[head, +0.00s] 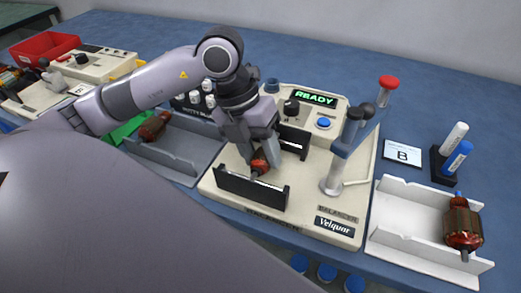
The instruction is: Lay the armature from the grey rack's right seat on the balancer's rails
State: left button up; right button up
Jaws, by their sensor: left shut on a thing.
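My left gripper (252,143) points down over the cream balancer (351,198) and is shut on a red-brown armature (260,164). The armature is between the balancer's two black upright rails, the near one (250,191) and the far one (293,141). The fingers cover part of it, and I cannot tell whether its shaft touches the rails. The grey rack (192,153) is left of the balancer. Its right part looks empty, and another armature (155,126) lies in its left part. My right gripper is not in view.
A white rack (405,217) with an armature (462,227) stands right of the balancer. A card marked B (403,154) and two markers in a black holder (444,167) are beyond.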

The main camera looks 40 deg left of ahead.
pick_arm(q)
jog(key=o, duration=1.3)
jog(key=shift+c, duration=0.2)
jog(key=v, duration=0.6)
jog(key=shift+r+p, duration=0.1)
jog(key=shift+p, duration=0.2)
jog(key=shift+a+r, duration=0.2)
jog(key=shift+r, duration=0.25)
